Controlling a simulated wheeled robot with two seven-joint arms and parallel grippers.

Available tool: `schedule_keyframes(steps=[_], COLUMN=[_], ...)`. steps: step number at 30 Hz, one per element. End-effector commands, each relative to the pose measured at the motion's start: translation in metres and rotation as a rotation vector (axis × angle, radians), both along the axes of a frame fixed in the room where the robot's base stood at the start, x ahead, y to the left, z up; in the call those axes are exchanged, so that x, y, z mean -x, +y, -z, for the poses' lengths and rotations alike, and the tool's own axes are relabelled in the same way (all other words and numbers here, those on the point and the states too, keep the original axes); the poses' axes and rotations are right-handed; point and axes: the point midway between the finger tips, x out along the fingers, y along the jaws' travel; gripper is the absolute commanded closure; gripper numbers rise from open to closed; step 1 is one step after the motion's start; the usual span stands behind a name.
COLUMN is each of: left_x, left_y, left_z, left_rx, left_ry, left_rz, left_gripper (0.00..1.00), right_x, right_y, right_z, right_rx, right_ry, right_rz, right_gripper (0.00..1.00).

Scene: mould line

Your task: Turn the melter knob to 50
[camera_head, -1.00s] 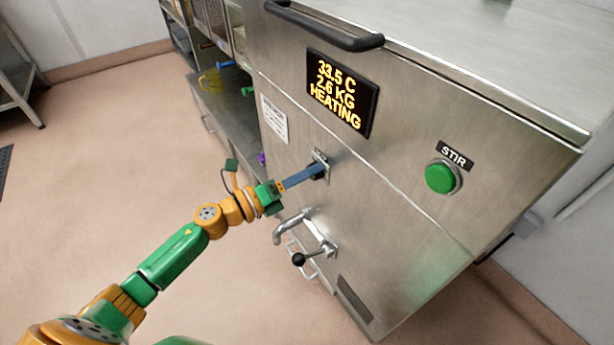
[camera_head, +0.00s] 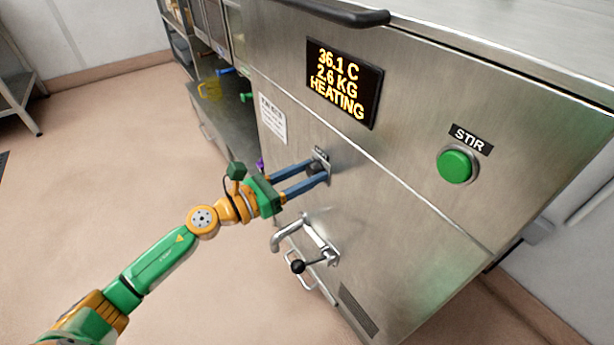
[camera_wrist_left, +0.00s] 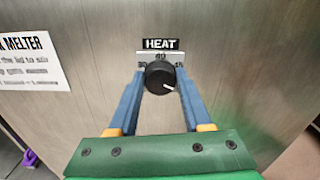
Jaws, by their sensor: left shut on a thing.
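The black melter knob (camera_wrist_left: 160,78) sits under a HEAT label (camera_wrist_left: 160,44) on the steel melter front. Its white pointer mark points to the lower right in the left wrist view. In the head view the fingers mostly hide the knob. The display (camera_head: 342,84) reads 36.1 C, 2.6 KG, HEATING. My right gripper is not in view.
A green STIR button (camera_head: 456,165) is to the right on the melter. A spout (camera_head: 292,232) and a black-balled lever (camera_head: 298,267) stick out below the knob. A bar handle (camera_head: 335,13) is above the display. The floor at the left is clear.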

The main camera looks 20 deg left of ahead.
Motion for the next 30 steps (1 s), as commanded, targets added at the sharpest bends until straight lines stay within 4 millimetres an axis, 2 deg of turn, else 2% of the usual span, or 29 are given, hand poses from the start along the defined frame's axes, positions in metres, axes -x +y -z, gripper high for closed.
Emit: schedule_keyframes(steps=[9,25,26,29,30], left_x=[0.0003,0.0001,0.0001,0.0001,0.0001], left_y=[-0.0004,-0.0002,-0.0002,-0.0002,-0.0002], left_z=[0.0012,0.0001,0.0001,0.0,0.0], left_rx=[-0.085,-0.102,-0.102,-0.102,-0.101], left_ry=[-0.064,-0.079,-0.079,-0.079,-0.079], left_rz=[0.001,0.0,0.0,0.0,0.0], left_gripper=[1.0,1.0,0.48,0.21,0.21], right_x=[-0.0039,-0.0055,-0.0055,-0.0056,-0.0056], right_y=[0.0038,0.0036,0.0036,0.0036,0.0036], right_z=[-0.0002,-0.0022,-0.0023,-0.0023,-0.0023], right_rx=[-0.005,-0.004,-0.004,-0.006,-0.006], right_ry=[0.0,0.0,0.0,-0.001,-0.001], right_rz=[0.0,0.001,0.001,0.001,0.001], right_gripper=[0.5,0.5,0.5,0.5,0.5])
